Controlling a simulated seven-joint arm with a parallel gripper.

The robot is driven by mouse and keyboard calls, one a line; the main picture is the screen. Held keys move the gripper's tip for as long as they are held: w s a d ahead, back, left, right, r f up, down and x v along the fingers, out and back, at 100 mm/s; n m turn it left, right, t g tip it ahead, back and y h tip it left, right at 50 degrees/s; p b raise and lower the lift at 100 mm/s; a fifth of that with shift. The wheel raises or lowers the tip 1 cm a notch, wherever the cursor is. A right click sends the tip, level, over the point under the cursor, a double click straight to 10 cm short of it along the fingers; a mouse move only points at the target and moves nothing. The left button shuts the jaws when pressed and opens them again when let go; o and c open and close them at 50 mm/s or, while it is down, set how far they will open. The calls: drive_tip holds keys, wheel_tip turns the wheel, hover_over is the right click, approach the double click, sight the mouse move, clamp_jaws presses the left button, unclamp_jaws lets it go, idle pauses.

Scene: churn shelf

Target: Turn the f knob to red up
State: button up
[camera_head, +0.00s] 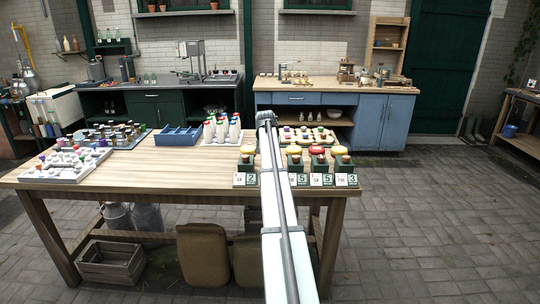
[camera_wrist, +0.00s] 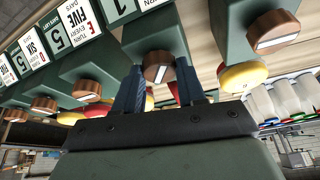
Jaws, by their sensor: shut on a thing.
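In the wrist view, my gripper (camera_wrist: 158,88) has its two blue fingers on either side of a round brown knob (camera_wrist: 158,66) on a dark green box, shut on it. A pale mark shows on the knob's face. A card reading 1 (camera_wrist: 125,8) is by this box. No letter f can be read, so I cannot tell which knob is f. In the head view, my arm covers this box and the gripper.
More green boxes with brown knobs flank it; one knob (camera_wrist: 272,30) is close on the right in the wrist view. In the head view, boxes with red and yellow tops (camera_head: 318,160) line the wooden table's (camera_head: 175,165) right side. White bottles (camera_head: 222,130) and a blue crate (camera_head: 178,137) stand behind.

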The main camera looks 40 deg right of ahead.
drive_tip(key=n+t+y, duration=0.1)
drive_tip(key=n, duration=0.3)
drive_tip(key=shift+s+d, duration=0.1)
drive_tip(key=shift+n+t+y, duration=0.3)
drive_tip(key=shift+n+y, duration=0.3)
drive_tip(key=shift+n, duration=0.9)
drive_tip(key=o, duration=1)
drive_tip(key=shift+o, duration=0.2)
drive_tip(key=shift+r, duration=0.1)
drive_tip(key=v, duration=1.3)
drive_tip(key=shift+s+r, duration=0.25)
drive_tip(key=shift+s, duration=0.05)
drive_tip(key=shift+d, duration=0.1)
